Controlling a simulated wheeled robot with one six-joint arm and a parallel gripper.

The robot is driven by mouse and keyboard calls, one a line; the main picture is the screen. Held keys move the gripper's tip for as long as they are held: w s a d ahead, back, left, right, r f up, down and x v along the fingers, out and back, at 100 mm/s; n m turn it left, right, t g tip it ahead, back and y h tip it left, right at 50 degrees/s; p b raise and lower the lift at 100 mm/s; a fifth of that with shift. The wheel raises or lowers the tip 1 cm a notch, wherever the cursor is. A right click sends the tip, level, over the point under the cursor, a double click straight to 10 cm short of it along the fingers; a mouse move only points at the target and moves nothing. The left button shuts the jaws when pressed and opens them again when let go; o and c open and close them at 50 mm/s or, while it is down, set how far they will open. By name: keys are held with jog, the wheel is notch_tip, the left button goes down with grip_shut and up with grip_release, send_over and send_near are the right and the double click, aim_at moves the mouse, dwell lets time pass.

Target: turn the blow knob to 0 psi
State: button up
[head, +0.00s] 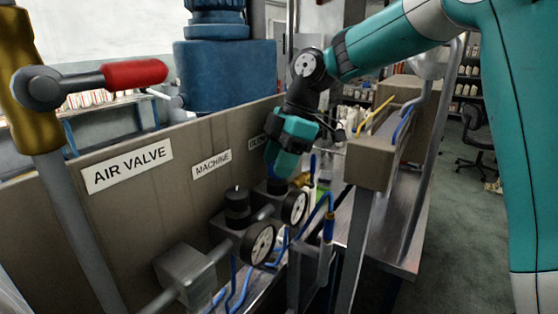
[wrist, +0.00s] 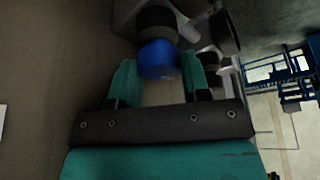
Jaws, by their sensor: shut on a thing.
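My gripper (wrist: 159,77) is shut on the blue blow knob (wrist: 158,60), with one teal finger on each side of it in the wrist view. In the head view my gripper (head: 277,172) points down onto the right-hand regulator and covers most of the knob. That regulator's round pressure gauge (head: 295,208) faces right of the camera; its needle is too small to read. The label behind it (head: 257,142) is partly hidden by my gripper.
A second regulator with a black knob (head: 237,200) and gauge (head: 261,244) stands at left, near the MACHINE label (head: 211,164). A red-handled lever (head: 135,73) is above the AIR VALVE label (head: 128,165). Blue hoses hang below. A metal post and box (head: 368,165) stand right of my gripper.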

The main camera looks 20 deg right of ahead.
dwell(0.4)
jog(key=o, duration=0.9)
jog(key=shift+r, duration=0.1)
jog(key=p+v, duration=0.8)
jog(key=v, duration=0.9)
jog(key=shift+w+d+r, duration=0.1)
jog(key=shift+d, duration=0.05)
